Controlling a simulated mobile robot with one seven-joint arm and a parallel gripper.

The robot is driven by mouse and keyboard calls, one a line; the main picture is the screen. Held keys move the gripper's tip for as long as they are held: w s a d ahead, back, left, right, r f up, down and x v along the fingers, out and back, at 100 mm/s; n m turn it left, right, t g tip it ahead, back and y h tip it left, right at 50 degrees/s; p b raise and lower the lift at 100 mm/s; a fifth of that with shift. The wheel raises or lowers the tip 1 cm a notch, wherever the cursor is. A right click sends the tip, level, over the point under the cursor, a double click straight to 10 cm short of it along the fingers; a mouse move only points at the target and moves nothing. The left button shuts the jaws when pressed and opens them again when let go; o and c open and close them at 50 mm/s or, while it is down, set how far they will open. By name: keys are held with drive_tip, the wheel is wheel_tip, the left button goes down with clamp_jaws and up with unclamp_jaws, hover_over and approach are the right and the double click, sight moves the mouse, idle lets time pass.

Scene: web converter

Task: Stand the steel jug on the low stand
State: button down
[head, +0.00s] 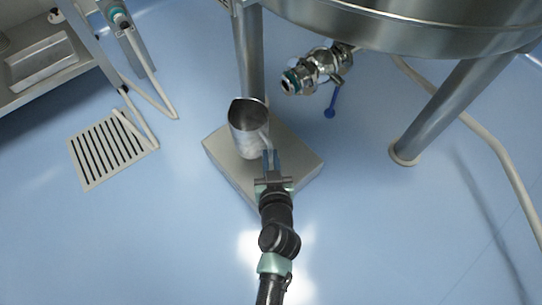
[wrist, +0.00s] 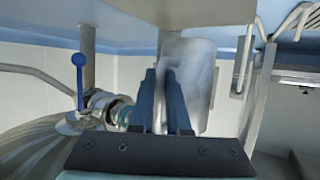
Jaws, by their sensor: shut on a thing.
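The steel jug (head: 248,138) is upright over the far left part of the low stand (head: 226,168), its open mouth facing up. I cannot tell whether its base touches the stand's top. My gripper (head: 269,158) reaches in from the near side, with its fingers at the jug's near right side. The low stand (wrist: 185,14) also shows there, at the top edge.
A large steel vessel (head: 400,25) stands on legs at the back right. Its outlet valve (head: 318,68) with a blue lever (head: 331,100) is near the jug. A floor drain grate (head: 110,150) lies left, with a hose (head: 150,75) beside it. Floor right of the stand is clear.

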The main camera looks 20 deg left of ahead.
drive_tip(key=shift+f+b, duration=2.35)
drive_tip(key=shift+f, duration=0.55)
drive_tip(key=shift+f+b, duration=0.3)
drive_tip(key=shift+f, duration=0.3)
drive_tip(key=c, duration=0.8)
unclamp_jaws()
drive_tip(key=shift+s+f, duration=0.1)
drive_tip(key=p+v, duration=0.3)
drive_tip(key=v, duration=1)
